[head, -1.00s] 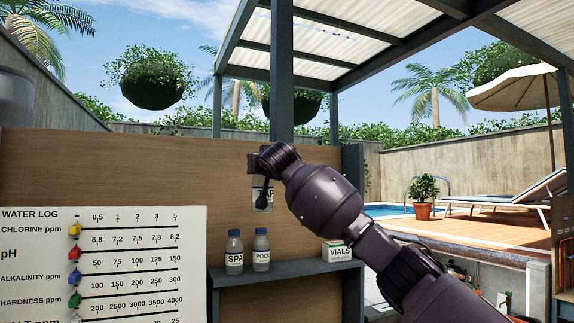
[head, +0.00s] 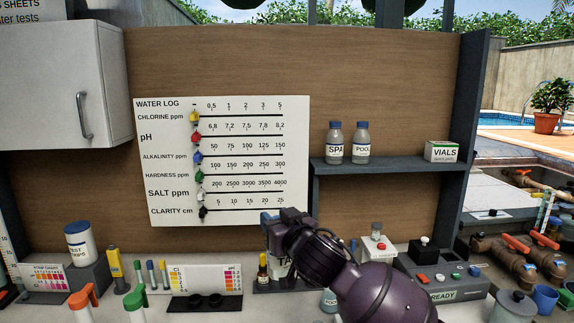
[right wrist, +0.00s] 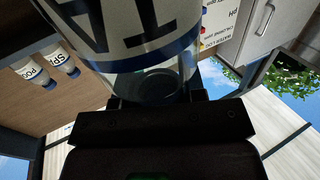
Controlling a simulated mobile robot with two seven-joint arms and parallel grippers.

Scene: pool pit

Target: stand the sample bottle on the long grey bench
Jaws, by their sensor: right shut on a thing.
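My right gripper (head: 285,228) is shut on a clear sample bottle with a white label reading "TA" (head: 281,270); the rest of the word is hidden. In the head view the gripper and wrist cover much of the bottle, and it looks roughly upright. In the right wrist view the bottle (right wrist: 135,35) fills the top centre, between the fingers, with its blue-edged label and clear end showing. The long light-grey bench (head: 255,311) runs along the bottom of the head view. Whether the bottle touches it I cannot tell. My left gripper is not in view.
SPA (head: 335,152) and POOL (head: 361,153) bottles and a VIALS box (head: 441,151) stand on a dark shelf. Test charts, a tub (head: 80,241), small bottles and a grey instrument (head: 440,282) crowd the bench. Pipes with red handles (head: 515,243) lie at right.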

